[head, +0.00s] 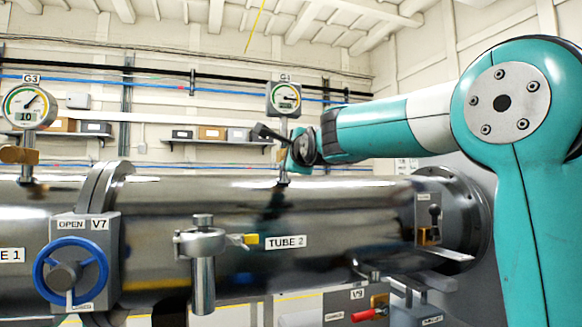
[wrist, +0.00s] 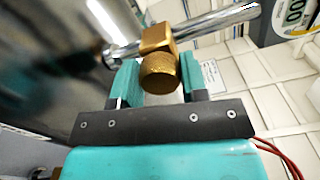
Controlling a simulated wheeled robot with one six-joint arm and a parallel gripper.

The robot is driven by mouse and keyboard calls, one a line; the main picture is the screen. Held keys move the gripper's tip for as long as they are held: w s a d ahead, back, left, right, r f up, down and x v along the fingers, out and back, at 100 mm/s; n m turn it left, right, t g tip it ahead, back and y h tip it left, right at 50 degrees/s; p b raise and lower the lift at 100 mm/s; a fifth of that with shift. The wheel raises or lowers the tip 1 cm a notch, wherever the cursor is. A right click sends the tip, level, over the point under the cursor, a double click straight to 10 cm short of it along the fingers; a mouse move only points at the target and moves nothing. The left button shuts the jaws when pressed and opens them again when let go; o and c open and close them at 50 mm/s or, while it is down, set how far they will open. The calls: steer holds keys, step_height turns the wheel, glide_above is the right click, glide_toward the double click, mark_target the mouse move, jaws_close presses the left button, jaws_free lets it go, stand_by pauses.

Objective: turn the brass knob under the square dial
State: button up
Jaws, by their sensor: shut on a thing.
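A brass knob (wrist: 160,74) with a ribbed round end sits on a shiny metal stem in the wrist view. My gripper (wrist: 157,85) has its teal fingers on either side of the knob and is shut on it. In the head view my gripper (head: 298,150) is at the stem below the G4 dial (head: 284,98), and it hides the knob there. Only a dark-rimmed corner of a dial (wrist: 296,14) shows at the top right of the wrist view.
The G3 dial (head: 30,106) has its own brass knob (head: 18,155) at far left. The large steel tube (head: 350,205) runs below my arm. A blue handwheel (head: 70,274), a clamp (head: 203,245) and a red-handled lever (head: 370,313) stand in front.

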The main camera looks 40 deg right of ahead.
steer(key=shift+f+m+b, duration=0.1)
steer(key=shift+m+b, duration=0.5)
steer(key=shift+m, duration=0.3)
steer(key=o, duration=0.9)
steer(key=b+v, duration=1.5)
steer(key=v, duration=0.2)
steer(key=shift+s, duration=0.2)
